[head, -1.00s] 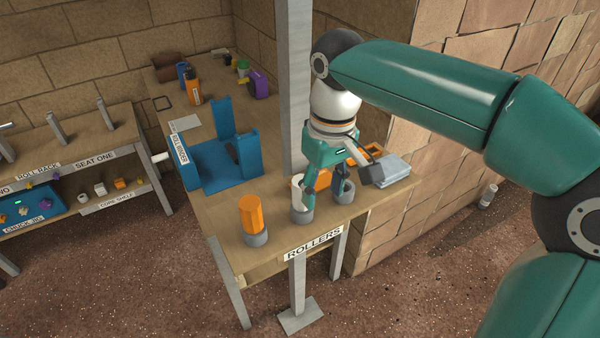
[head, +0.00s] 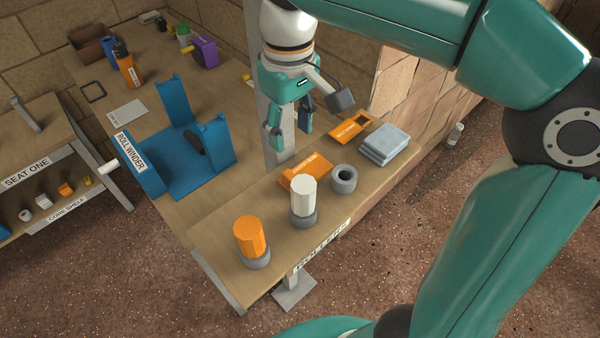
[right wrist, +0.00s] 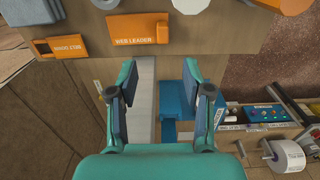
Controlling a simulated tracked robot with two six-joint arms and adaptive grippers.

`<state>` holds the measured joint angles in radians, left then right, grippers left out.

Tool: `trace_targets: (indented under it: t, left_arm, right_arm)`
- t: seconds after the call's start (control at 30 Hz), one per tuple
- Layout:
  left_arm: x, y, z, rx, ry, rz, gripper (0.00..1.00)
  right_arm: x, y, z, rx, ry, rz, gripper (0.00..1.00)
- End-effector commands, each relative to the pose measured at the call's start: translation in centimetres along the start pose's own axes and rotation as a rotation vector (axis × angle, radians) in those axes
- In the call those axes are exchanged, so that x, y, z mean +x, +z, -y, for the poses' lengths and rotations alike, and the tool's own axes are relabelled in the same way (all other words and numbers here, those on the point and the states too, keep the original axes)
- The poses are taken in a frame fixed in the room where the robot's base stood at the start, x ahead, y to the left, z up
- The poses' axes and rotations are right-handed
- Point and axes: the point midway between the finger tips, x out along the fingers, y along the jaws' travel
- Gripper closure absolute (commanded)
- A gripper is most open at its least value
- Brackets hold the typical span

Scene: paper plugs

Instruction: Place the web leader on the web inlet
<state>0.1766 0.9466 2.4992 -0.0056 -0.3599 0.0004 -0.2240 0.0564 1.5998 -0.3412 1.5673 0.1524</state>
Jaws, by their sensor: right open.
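The web leader is a flat orange piece lettered WEB LEADER (right wrist: 138,29), lying on the bench in the right wrist view. In the head view, the orange piece behind the white roller (head: 305,172) appears to be the same one. My right gripper (head: 290,124) is open and empty above the bench, beyond the web leader. Its two fingers also frame an empty gap in the right wrist view (right wrist: 159,75). The blue roll winder (head: 190,175) stands left of the gripper. I cannot make out a marked web inlet. My left gripper is not in view.
An orange roller (head: 249,236), a white roller (head: 303,195) and an empty grey holder (head: 344,180) line the front edge. Another orange piece (head: 350,127) and a grey stack (head: 384,144) lie at right. A grey post (head: 281,150) rises close behind the gripper.

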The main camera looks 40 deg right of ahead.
Motion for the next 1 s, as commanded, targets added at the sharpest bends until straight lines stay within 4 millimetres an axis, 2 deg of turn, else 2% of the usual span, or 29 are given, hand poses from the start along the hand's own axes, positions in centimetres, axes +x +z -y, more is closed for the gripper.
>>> trace_targets:
  t: [0.03,0.1,0.3,0.57,0.8,1.0]
  left_arm:
    - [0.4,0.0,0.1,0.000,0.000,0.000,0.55]
    - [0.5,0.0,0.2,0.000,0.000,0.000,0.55]
    - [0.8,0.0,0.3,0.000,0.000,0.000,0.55]
    - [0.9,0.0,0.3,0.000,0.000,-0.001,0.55]
    - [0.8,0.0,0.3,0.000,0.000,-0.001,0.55]
    - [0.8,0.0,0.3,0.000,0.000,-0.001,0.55]
  right_arm:
    - [1.4,0.1,-0.1,0.002,0.001,0.005,0.50]
    - [2.9,0.1,-0.1,0.002,0.001,0.003,0.50]
    - [6.1,0.1,-0.1,0.005,0.000,0.002,0.50]
    - [7.7,0.1,-0.1,0.006,0.000,0.001,0.50]
    - [11.0,-0.1,0.3,0.007,0.000,0.004,0.50]
    - [12.3,-0.1,0.3,0.008,0.000,0.000,0.50]
